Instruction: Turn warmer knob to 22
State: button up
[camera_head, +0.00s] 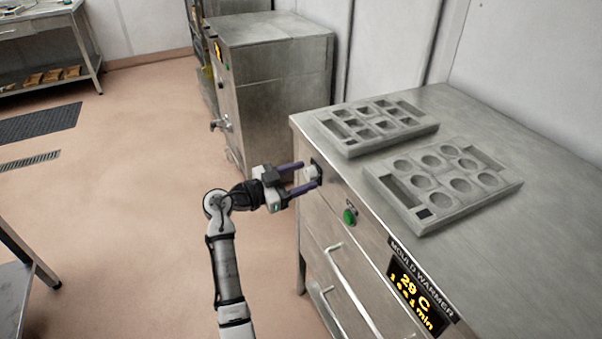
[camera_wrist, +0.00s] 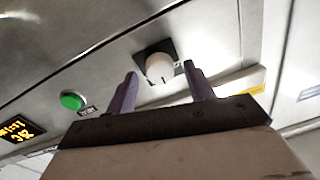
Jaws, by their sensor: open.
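The white warmer knob (camera_head: 311,173) sits on a dark square plate on the front of the steel mould warmer. In the wrist view the knob (camera_wrist: 159,68) shows beyond and between my fingertips. My gripper (camera_head: 304,177) is open, its two purple fingers pointing at the knob from either side. In the wrist view my gripper (camera_wrist: 159,76) holds nothing, and I cannot tell whether a fingertip touches the knob. The warmer's display (camera_head: 417,291) reads 29 C in yellow, with a line in minutes below it.
A green button (camera_head: 349,216) is on the panel between knob and display. Drawer handles (camera_head: 352,290) stick out below. Two grey mould trays, one square-holed (camera_head: 348,151) and one round-holed (camera_head: 413,226), lie on the warmer's top.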

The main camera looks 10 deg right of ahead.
jog(key=shift+d, duration=0.2)
jog(key=c, duration=1)
jog(key=shift+o, duration=0.2)
